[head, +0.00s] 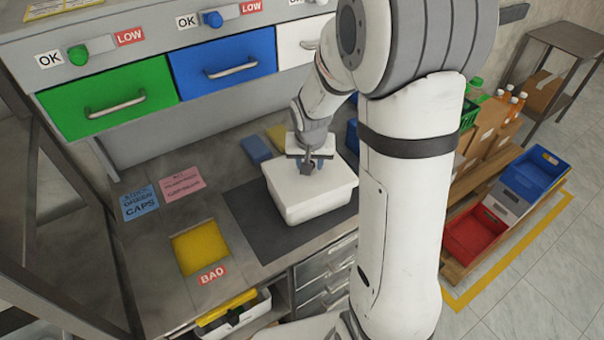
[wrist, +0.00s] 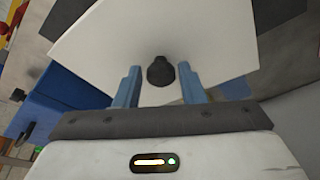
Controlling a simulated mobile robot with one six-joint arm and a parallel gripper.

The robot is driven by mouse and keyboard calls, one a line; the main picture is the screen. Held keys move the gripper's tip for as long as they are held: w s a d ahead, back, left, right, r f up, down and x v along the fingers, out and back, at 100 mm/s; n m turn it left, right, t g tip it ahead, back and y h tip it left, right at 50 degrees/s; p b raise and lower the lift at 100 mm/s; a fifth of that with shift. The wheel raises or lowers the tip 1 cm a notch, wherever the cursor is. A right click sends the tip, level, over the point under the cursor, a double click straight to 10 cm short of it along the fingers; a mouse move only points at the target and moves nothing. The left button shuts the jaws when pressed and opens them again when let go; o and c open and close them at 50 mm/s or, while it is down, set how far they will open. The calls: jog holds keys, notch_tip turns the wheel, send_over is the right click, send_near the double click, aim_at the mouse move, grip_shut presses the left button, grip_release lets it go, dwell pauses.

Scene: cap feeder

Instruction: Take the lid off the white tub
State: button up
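The white tub (head: 312,207) stands on the dark mat on the bench, with its white lid (head: 285,184) on top. The lid fills much of the wrist view (wrist: 110,50), with a dark knob (wrist: 160,72) near its middle. My gripper (head: 308,167) is over the lid, pointing down. In the wrist view its two blue fingers (wrist: 158,88) stand on either side of the knob, with a gap showing on each side, so it is open. I cannot tell how far down the fingertips reach along the knob.
The dark mat (head: 262,232) lies under the tub. A blue block (head: 257,148) lies behind it. A yellow square (head: 198,247) and paper notes lie to the left. Green (head: 110,97) and blue (head: 225,68) drawers are above the bench. My arm hides the bench's right side.

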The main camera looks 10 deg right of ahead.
jog(key=c, duration=0.7)
jog(key=shift+o, duration=0.2)
